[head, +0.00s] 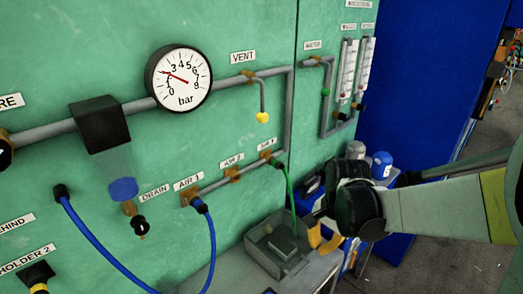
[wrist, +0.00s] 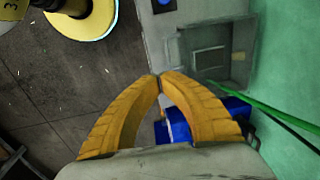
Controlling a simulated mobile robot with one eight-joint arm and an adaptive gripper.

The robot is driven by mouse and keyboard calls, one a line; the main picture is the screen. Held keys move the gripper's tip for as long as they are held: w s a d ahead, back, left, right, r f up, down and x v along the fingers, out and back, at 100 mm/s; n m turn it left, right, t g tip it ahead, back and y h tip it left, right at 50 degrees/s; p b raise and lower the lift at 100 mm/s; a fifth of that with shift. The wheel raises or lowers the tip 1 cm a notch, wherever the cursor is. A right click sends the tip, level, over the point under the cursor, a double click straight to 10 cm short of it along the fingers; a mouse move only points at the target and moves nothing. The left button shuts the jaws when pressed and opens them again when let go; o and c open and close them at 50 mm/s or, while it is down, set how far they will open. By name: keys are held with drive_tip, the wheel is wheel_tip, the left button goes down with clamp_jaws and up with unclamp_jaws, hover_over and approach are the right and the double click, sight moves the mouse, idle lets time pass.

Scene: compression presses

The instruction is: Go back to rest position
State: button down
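My gripper (wrist: 158,78) shows in the wrist view with its two yellow fingers meeting at the tips, shut with nothing visible between them. In the head view my gripper (head: 325,238) hangs at the lower right, partly hidden behind my dark wrist joint. The press also shows in the wrist view (wrist: 190,45), beyond the fingertips, with a square recess. I cannot tell from these views how far the fingers are from it.
The green panel (head: 225,120) carries a pressure gauge (head: 179,78), pipes and valves. A blue hose (head: 212,240) and a green hose (head: 290,190) hang from it. A blue cabinet wall (head: 420,75) stands at the right.

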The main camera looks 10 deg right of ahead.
drive_tip(key=s+a+r+n+t+b, duration=0.2)
drive_tip(key=s+r+n+t+b, duration=0.2)
drive_tip(key=s+n, duration=0.6)
wheel_tip(320, 180, up, 3)
drive_tip(key=shift+s+a+f+n+t+h, duration=0.1)
drive_tip(key=shift+s+a+n+t+h, duration=0.3)
drive_tip(key=shift+t, duration=0.6)
